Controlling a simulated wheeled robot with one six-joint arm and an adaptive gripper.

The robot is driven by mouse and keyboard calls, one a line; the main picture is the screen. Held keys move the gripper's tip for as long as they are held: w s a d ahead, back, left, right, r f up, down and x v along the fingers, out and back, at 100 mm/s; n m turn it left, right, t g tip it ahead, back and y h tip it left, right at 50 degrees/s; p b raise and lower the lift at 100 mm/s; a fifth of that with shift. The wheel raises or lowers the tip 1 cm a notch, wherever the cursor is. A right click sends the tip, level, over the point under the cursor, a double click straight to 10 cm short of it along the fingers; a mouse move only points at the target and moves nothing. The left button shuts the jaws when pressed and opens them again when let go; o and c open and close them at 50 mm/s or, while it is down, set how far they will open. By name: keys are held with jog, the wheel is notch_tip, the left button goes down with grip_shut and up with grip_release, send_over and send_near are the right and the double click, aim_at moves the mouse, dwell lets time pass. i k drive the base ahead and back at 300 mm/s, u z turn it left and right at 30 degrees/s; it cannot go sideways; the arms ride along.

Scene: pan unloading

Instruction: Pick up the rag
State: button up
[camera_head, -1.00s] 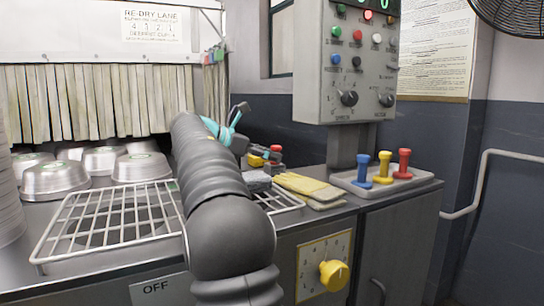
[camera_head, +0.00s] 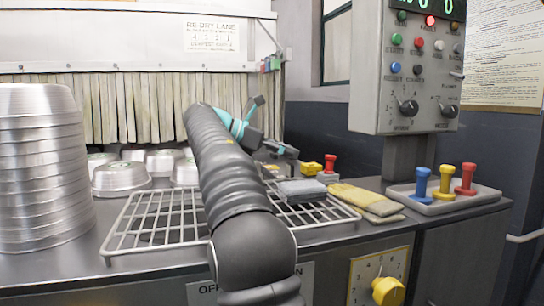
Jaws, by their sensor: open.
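A folded grey cloth (camera_head: 302,189), which looks like the rag, lies at the right end of the wire rack (camera_head: 150,222). Yellow folded cloths or gloves (camera_head: 366,199) lie just right of it on the counter; I cannot tell which. My gripper (camera_head: 290,151) is small and dark beyond my arm's teal wrist. It is open, with nothing seen in it, and appears above and behind the grey cloth, apart from it. My arm hides part of the rack.
A tall stack of metal pans (camera_head: 40,165) stands at left. Several pans (camera_head: 120,178) sit before the strip curtain (camera_head: 120,105). Red and yellow blocks (camera_head: 318,166) lie behind the cloth. A control box (camera_head: 405,65) and a tray of coloured handles (camera_head: 440,205) are at right.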

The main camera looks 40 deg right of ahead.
aim_at(305, 192)
jog(key=k, duration=1)
